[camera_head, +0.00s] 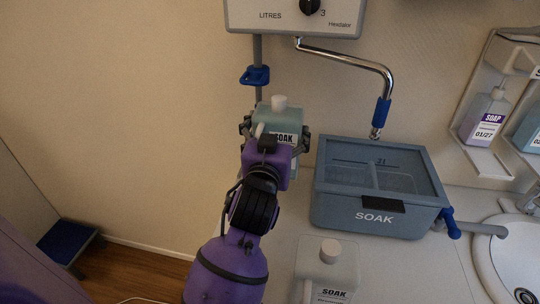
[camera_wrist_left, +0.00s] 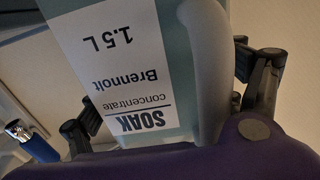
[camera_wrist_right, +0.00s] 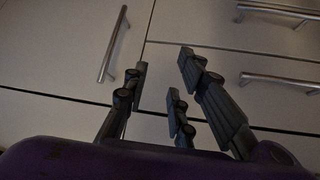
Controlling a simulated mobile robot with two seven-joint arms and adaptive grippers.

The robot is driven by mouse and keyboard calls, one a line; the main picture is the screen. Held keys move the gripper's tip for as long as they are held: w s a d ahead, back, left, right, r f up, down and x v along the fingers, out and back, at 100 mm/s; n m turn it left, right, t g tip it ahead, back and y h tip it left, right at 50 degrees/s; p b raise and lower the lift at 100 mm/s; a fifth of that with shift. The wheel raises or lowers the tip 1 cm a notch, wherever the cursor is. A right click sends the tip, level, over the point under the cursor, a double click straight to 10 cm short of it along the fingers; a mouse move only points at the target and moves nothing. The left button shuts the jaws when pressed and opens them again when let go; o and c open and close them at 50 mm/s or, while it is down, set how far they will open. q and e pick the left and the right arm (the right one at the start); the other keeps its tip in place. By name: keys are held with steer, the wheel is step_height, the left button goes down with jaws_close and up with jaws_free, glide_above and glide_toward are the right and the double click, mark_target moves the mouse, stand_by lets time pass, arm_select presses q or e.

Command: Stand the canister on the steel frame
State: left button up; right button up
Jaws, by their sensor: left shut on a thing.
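A pale teal canister (camera_head: 280,118) with a white cap and a SOAK label is upright in front of the wall, below the wall unit. My left gripper (camera_head: 275,132) is shut on its sides. In the left wrist view the canister's label (camera_wrist_left: 120,65) fills the middle, with fingers on both sides. What is under the canister is hidden by my arm, and I cannot make out a steel frame there. My right gripper (camera_wrist_right: 165,90) is open and empty in front of drawer fronts; it is not seen in the head view.
A grey-blue SOAK basin (camera_head: 373,217) with a lid stands on the counter (camera_head: 440,270). A second, whitish SOAK canister (camera_head: 327,262) stands in front. A bent pipe (camera_head: 375,66) hangs from the wall unit (camera_head: 285,18). A wall rack (camera_head: 488,163) with soap bottles and a sink (camera_head: 510,262) are right.

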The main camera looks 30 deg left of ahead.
arm_select(q)
steer(key=w+a+f, duration=0.9)
steer(key=f, duration=0.2)
steer(key=shift+a+f+b, duration=0.35)
steer(key=shift+f+b, duration=0.05)
steer(key=shift+w+f, duration=0.1)
steer(key=shift+f, duration=0.1)
steer(key=o, duration=1.8)
steer(key=shift+f, duration=0.3)
steer(key=shift+o, duration=0.7)
